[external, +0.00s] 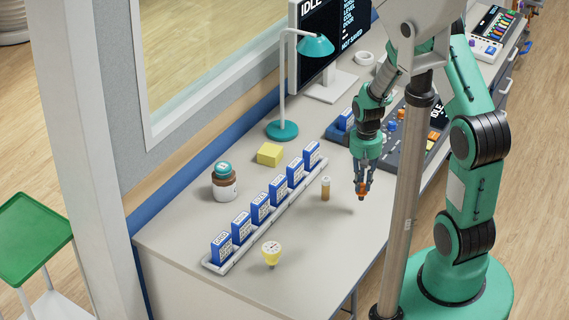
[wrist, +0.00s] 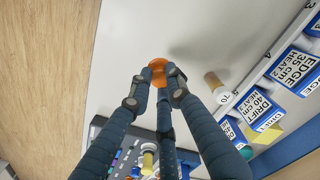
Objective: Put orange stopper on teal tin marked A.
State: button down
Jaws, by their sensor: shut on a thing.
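My gripper (external: 363,190) hangs over the right part of the bench with its fingers closed on a small orange stopper (external: 361,198). In the wrist view the orange stopper (wrist: 158,66) shows between the fingertips of my gripper (wrist: 155,78), above the pale bench top. A jar with a teal top (external: 223,170) and a white lower body stands upright at the left of the bench, well left of my gripper. No letter A can be read on it, so I cannot tell if it is the teal tin. The wrist view does not show it.
A rack (external: 235,258) of several blue-and-white boxes crosses the bench between the jar and my gripper. A small amber vial (external: 326,188) stands close left of my gripper.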

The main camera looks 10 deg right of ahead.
jog(key=w+a+r+p, duration=0.1)
jog(key=a+r+p, duration=0.3)
jog(key=a, duration=0.6)
jog(key=w+a+r+p, duration=0.2)
jog(key=a+r+p, duration=0.2)
jog(key=a+p, duration=0.3)
jog(key=w+a+r+n+p, duration=0.1)
jog(key=a+r+p, duration=0.3)
jog(key=a, duration=1.1)
jog(key=shift+w+p, duration=0.6)
jog(key=shift+p, duration=0.6)
jog(key=shift+w+a, duration=0.1)
jog(key=p, duration=0.2)
send_over(223, 166)
jog(key=shift+f, duration=0.85)
jog(key=shift+f+p, duration=0.6)
jog(key=shift+f, duration=1.15)
jog(key=shift+f, duration=0.15)
